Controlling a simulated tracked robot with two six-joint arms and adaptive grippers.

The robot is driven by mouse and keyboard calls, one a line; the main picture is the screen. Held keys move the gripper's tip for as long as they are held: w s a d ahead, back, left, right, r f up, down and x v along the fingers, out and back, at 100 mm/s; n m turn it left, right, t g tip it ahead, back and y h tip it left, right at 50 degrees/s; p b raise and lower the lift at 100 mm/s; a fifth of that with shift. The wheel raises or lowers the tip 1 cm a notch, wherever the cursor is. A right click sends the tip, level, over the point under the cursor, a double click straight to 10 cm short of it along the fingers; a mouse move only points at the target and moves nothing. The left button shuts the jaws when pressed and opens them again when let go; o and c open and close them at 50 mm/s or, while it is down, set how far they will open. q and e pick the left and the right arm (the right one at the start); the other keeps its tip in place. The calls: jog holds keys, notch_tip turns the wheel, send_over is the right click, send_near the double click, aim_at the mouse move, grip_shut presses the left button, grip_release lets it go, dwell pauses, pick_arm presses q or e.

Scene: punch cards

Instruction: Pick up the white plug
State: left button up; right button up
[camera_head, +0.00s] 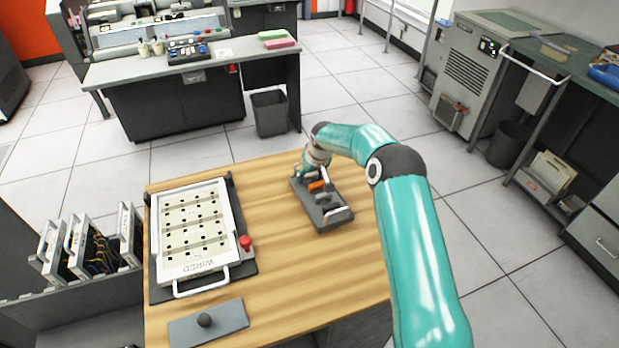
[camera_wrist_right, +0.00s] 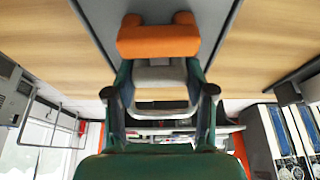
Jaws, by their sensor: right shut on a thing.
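A grey tray (camera_head: 333,216) lies on the wooden table, with an orange plug (camera_head: 317,185) and greyer pieces in it. My right gripper (camera_head: 307,171) is at the tray's far end, low over it. In the right wrist view my right gripper (camera_wrist_right: 160,82) is shut on a pale, whitish plug (camera_wrist_right: 160,74), which sits between its fingers. The orange plug (camera_wrist_right: 158,38) shows just beyond it, above the tray's grey surface. In the head view the held plug is mostly hidden by the gripper. I cannot tell whether it still touches the tray. My left gripper is out of view.
A white board marked "WIRED" (camera_head: 195,230) with rows of holes and a red knob (camera_head: 245,242) lies left on the table (camera_head: 290,300). Bare wood separates board and tray. Racks of boards (camera_head: 85,245) stand far left.

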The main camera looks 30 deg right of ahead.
jog(key=shift+r, duration=0.15)
jog(key=shift+r, duration=0.45)
notch_tip(320, 180, up, 24)
jog(key=p, duration=0.5)
dwell(0.5)
jog(key=shift+a+f, duration=0.1)
jog(key=shift+f, duration=0.05)
